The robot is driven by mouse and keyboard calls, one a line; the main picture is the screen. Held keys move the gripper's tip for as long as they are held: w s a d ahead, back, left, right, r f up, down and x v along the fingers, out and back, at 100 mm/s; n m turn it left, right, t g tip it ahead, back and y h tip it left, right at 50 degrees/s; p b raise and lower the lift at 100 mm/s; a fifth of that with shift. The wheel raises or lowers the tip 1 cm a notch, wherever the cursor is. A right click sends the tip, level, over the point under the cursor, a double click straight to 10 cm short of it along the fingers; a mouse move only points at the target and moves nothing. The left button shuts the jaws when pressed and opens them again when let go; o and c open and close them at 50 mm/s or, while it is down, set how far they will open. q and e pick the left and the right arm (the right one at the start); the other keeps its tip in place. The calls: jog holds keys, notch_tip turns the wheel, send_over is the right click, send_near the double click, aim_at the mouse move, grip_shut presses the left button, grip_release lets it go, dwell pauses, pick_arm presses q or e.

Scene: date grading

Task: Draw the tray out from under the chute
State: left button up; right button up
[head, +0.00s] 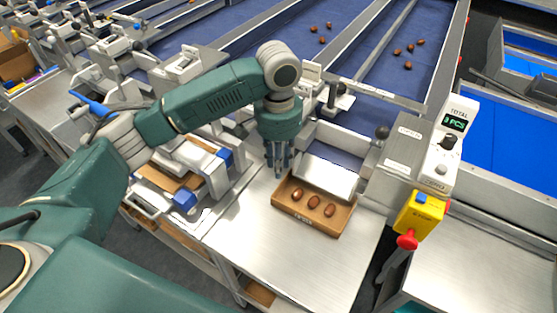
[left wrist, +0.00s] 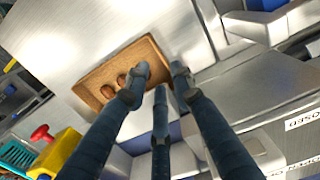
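The tray (head: 300,221) is a shallow brown box with three brown dates (head: 313,202) in a row. Its front part lies out on the steel table, and its back part is under the sloped metal chute (head: 326,176). My left gripper (head: 278,170) points down at the tray's back left corner, beside the chute. In the left wrist view the tray (left wrist: 118,61) lies beyond the gripper (left wrist: 161,72). Its fingertips are apart, one over the tray and another outside its near end wall. Contact with the wall cannot be told. My right gripper is out of view.
A counter display (head: 455,123) stands right of the chute. A yellow box with a red button (head: 408,240) sits at the table's right edge. A metal fixture with blue parts (head: 186,200) stands left of the gripper. The steel table (head: 290,262) is clear in front of the tray.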

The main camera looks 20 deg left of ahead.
pick_arm(q)
notch_tip(320, 180, down, 4)
jog(key=shift+r+p, duration=0.1)
jog(key=shift+p, duration=0.3)
notch_tip(320, 180, down, 5)
jog(key=shift+f+p, duration=0.15)
jog(key=shift+p, duration=0.25)
jog(key=shift+f, duration=0.65)
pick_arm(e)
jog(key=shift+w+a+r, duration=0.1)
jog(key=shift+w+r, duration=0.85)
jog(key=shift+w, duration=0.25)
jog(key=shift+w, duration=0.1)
pick_arm(q)
jog(key=shift+c, duration=0.3)
grip_shut()
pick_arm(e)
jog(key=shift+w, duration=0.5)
